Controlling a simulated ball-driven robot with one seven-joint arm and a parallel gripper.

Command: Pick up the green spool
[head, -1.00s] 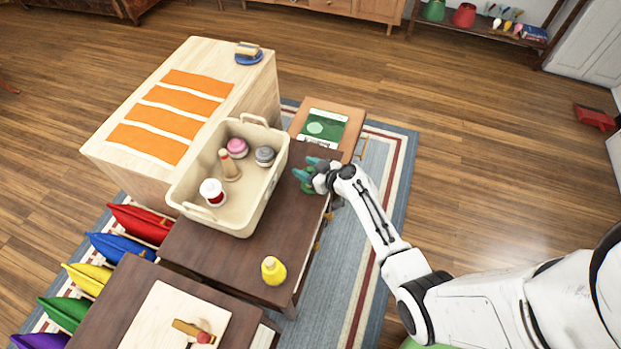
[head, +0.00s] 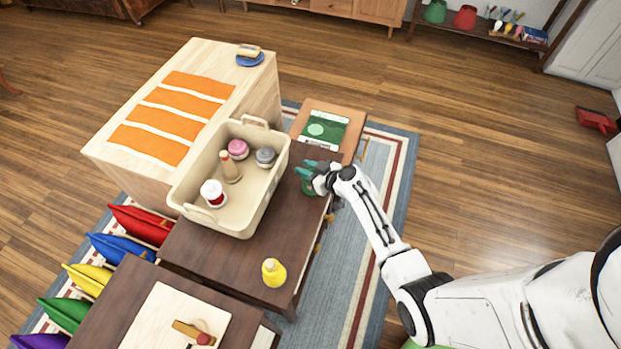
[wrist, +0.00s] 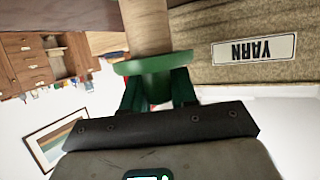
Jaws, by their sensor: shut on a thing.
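The green spool (head: 308,188) is at the back right of the dark brown table (head: 255,258), just right of the beige bin, and is partly hidden by my gripper (head: 309,171) in the head view. In the wrist view, its green disc (wrist: 155,66) sits between the two dark green fingers of my gripper (wrist: 157,90), with a pale tan length beyond it. My gripper is shut on the spool. I cannot tell whether the spool touches the table.
The beige bin (head: 252,202) holds a pink item, a grey item, a red-and-white item and a tan bottle-shaped item; its YARN label (wrist: 254,50) shows inverted in the wrist view. A green book (head: 325,130) lies behind.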

